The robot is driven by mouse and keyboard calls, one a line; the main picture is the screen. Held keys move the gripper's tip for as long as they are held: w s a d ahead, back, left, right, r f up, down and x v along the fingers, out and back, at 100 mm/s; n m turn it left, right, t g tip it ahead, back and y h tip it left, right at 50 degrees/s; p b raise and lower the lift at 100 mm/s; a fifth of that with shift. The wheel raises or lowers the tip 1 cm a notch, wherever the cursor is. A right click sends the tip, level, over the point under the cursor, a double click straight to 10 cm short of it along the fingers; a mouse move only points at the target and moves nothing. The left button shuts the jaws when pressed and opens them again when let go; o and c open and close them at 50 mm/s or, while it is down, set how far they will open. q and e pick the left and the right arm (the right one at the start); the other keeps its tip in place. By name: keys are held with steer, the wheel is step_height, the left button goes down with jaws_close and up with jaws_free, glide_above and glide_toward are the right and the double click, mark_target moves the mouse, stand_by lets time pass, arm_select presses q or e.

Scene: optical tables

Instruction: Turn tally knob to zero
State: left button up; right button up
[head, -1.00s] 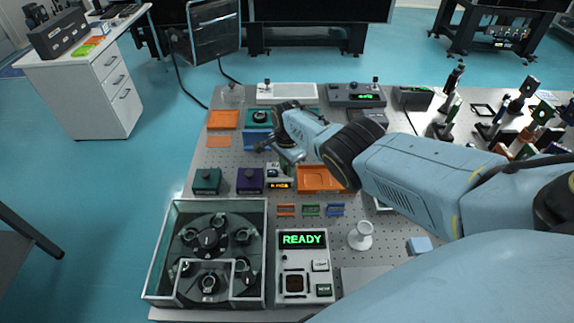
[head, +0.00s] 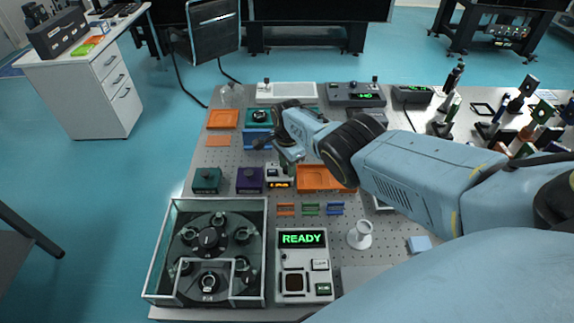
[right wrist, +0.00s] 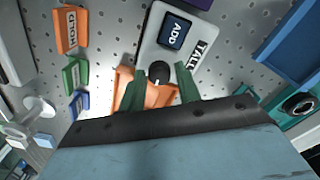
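The tally device (head: 279,172) is a small pale box with a lit amber display (head: 279,185), whose digits are too small to read surely. In the right wrist view, the box (right wrist: 150,42) has a dark ADD button (right wrist: 175,30) and a partly visible TALLY label. Its black knob (right wrist: 158,73) lies between the green fingertips of my right gripper (right wrist: 160,84). Gaps show on both sides of the knob, so the fingers look open around it. In the head view, my right gripper (head: 287,164) reaches down over the device and partly hides it. My left gripper is out of view.
A purple box (head: 250,180) stands left of the device and an orange tray (head: 312,183) right of it. A blue box (head: 257,142) stands behind. Small coloured holders (head: 309,210) and a READY panel (head: 302,239) are in front.

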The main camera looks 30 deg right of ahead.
steer(key=shift+r, duration=0.1)
steer(key=shift+r+p, duration=0.35)
steer(key=shift+p, duration=0.05)
step_height(320, 180, up, 5)
steer(key=p, duration=0.4)
steer(key=shift+r, duration=0.15)
step_height(320, 180, up, 7)
steer(key=p, duration=0.2)
